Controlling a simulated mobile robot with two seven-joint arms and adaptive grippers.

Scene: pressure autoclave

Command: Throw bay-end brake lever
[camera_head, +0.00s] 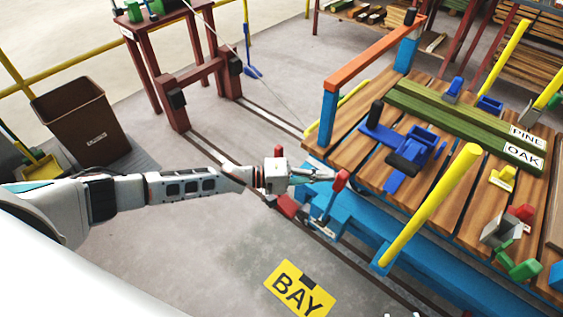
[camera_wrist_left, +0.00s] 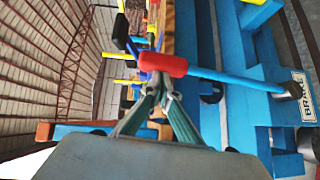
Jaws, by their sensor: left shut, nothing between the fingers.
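The brake lever is a blue rod with a red grip (camera_head: 341,180), standing at the near left end of the blue cart frame. In the left wrist view the red grip (camera_wrist_left: 163,64) lies right in front of the fingertips, and a white BRAKE label (camera_wrist_left: 304,95) is by the lever's base. My left gripper (camera_head: 328,174) reaches in from the left to the grip. Its fingers (camera_wrist_left: 158,86) are shut with nothing between them. They are at or very close to the grip; I cannot tell if they touch.
The cart's wooden deck (camera_head: 350,141) carries green boards (camera_head: 453,118), PINE and OAK labels and a blue clamp. A yellow post (camera_head: 440,195) rises at its near side. A yellow BAY sign (camera_head: 300,290) lies on the floor. A brown bin (camera_head: 82,125) stands at left.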

